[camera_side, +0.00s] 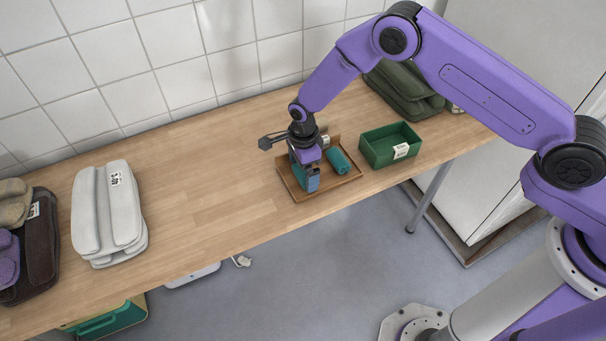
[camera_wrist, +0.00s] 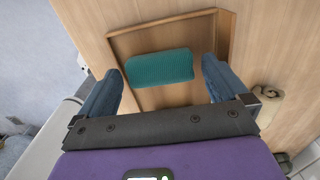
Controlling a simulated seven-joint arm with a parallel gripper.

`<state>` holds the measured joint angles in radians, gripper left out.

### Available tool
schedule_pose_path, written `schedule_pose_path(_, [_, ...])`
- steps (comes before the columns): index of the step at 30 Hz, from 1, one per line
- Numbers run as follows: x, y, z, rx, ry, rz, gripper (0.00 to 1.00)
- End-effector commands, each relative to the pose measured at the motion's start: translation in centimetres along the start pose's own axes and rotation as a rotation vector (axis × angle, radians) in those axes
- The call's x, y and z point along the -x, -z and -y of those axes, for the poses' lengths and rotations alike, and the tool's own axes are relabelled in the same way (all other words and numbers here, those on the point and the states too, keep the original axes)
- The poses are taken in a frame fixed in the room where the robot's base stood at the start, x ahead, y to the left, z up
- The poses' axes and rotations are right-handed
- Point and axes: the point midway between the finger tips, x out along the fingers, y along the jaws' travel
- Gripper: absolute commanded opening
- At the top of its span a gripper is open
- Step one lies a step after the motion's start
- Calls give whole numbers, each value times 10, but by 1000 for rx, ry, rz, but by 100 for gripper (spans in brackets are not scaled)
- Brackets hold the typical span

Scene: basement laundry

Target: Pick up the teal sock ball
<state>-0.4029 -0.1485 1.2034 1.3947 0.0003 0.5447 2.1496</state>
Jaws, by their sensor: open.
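The teal sock ball (camera_side: 339,161) is a short ribbed roll lying in a shallow wooden tray (camera_side: 298,198) on the wooden counter. In the wrist view the sock ball (camera_wrist: 160,67) lies crosswise between the far ends of the two blue fingers, with tray floor showing around it. My gripper (camera_side: 306,180) points down over the left part of the tray in the side view, with the sock ball just to its right. My gripper (camera_wrist: 161,72) is open and empty. The height gap between fingertips and sock ball is hard to tell.
A green open box (camera_side: 377,160) with a label stands right of the tray. Folded green towels (camera_side: 400,90) lie behind it. A small pale object (camera_side: 325,141) is by the tray's back edge. White folded towels (camera_side: 90,215) lie far left; the counter between is clear.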

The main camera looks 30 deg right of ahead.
Motion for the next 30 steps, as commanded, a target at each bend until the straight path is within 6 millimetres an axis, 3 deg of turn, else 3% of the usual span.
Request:
schedule_pose_path(11, [-10, 0, 0, 0, 1, 1, 100])
schedule_pose_path(16, [-10, 0, 0, 0, 1, 1, 46])
schedule_pose_path(30, [-3, -1, 0, 0, 1, 1, 46])
